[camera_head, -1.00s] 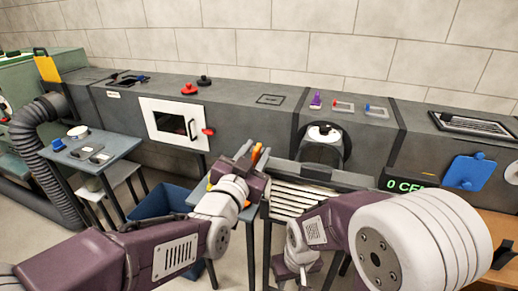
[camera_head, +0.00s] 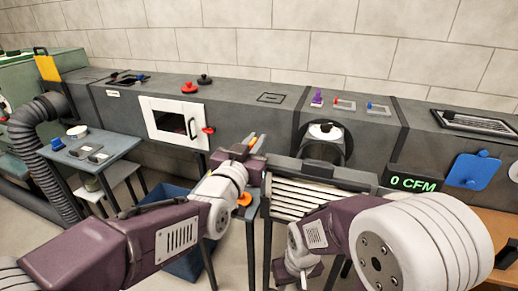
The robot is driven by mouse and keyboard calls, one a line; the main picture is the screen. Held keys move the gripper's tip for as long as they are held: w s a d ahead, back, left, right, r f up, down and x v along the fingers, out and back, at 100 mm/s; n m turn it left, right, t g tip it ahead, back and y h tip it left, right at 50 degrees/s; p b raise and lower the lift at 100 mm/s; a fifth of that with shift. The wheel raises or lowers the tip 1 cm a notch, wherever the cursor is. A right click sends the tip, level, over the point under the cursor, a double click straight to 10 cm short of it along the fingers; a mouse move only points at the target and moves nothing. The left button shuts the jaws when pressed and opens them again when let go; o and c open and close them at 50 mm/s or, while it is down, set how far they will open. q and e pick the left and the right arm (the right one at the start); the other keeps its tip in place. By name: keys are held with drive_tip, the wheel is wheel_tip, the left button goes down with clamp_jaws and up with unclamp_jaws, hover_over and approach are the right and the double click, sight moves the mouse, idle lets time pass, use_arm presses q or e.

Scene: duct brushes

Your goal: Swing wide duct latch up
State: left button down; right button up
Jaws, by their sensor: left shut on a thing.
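A white door (camera_head: 173,123) with a dark window and a handle is set in the front of the long grey duct (camera_head: 240,110). A small red latch-like piece (camera_head: 208,130) sits at the door's right edge. My left gripper (camera_head: 250,146) is right of and below that red piece, apart from it in the picture. It is shut on a slim thing with grey and orange parts (camera_head: 259,143), mostly hidden by the fingers. My right arm bends down at the lower middle; its gripper (camera_head: 300,272) is small and partly hidden, so its jaws are unclear.
A slatted grey unit (camera_head: 300,196) stands below a round duct opening (camera_head: 324,133). A side table (camera_head: 120,143) is at left, with a blue bin (camera_head: 185,262) on the floor. A "0 CFM" display (camera_head: 413,184) and blue panel (camera_head: 472,170) are at right.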

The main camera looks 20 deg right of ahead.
use_arm(q)
drive_tip(key=shift+a+n, duration=0.1)
drive_tip(key=shift+n, duration=0.2)
drive_tip(key=c, duration=1.5)
unclamp_jaws()
drive_tip(key=v, duration=0.9)
drive_tip(key=shift+p, duration=0.35)
drive_tip(key=shift+w+a, duration=0.1)
